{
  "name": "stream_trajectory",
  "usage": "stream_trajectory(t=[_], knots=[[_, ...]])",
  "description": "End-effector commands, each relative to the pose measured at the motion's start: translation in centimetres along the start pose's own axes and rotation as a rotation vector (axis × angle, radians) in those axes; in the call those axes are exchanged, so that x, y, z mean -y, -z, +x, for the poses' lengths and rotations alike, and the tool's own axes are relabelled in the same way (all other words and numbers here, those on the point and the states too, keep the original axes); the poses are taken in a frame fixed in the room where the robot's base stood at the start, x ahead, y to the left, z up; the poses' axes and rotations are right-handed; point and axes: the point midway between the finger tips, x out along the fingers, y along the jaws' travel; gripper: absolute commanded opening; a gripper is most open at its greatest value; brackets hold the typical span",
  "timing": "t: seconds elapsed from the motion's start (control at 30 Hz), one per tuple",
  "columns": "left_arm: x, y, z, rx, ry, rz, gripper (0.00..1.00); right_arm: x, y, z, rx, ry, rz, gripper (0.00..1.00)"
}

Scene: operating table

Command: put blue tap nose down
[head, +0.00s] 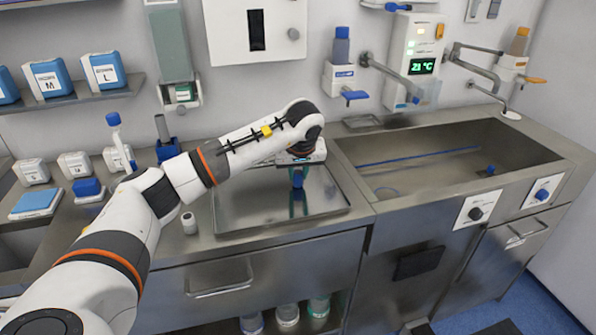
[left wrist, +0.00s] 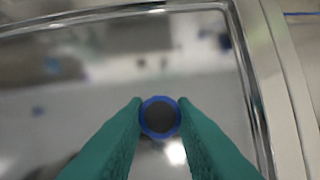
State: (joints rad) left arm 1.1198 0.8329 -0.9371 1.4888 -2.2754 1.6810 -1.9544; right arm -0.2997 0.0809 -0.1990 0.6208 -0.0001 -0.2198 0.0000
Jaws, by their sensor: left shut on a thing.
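My left gripper (head: 298,165) is over the shiny metal tray (head: 245,215) on the counter, pointing down. It is shut on a small blue piece (head: 298,180), which I take to be the blue tap. In the left wrist view the blue piece (left wrist: 160,117) shows end-on as a blue ring around a dark grey middle, between the two teal fingers (left wrist: 160,125). A blue patch below it in the head view looks like its reflection in the tray. I cannot tell whether it touches the tray. My right gripper is not in view.
White containers (head: 75,165) and a blue-topped box (head: 36,203) stand on the left counter. A small white jar (head: 189,222) stands beside the tray.

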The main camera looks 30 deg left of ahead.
Motion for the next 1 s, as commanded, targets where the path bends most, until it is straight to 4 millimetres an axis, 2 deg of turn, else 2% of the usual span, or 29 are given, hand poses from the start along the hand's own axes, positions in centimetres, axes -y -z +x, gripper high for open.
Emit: stream_trajectory(t=[0.13,0.17,0.3,0.67,0.77,1.0], knots=[[0.0,0.1,0.3,0.000,0.000,0.000,0.00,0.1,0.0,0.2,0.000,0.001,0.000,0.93],[0.0,0.1,0.3,0.000,0.000,0.000,0.25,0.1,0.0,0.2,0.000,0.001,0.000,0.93],[0.0,0.1,0.3,0.000,0.000,0.000,0.45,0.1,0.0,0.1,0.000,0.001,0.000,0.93],[0.0,-0.1,-0.3,0.001,0.001,0.000,0.45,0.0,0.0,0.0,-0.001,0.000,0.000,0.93],[0.1,-0.1,-1.7,0.004,0.003,0.000,0.45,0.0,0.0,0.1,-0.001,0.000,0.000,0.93],[0.1,-0.2,-6.9,0.006,0.004,-0.001,0.45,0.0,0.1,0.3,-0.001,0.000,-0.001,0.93]])
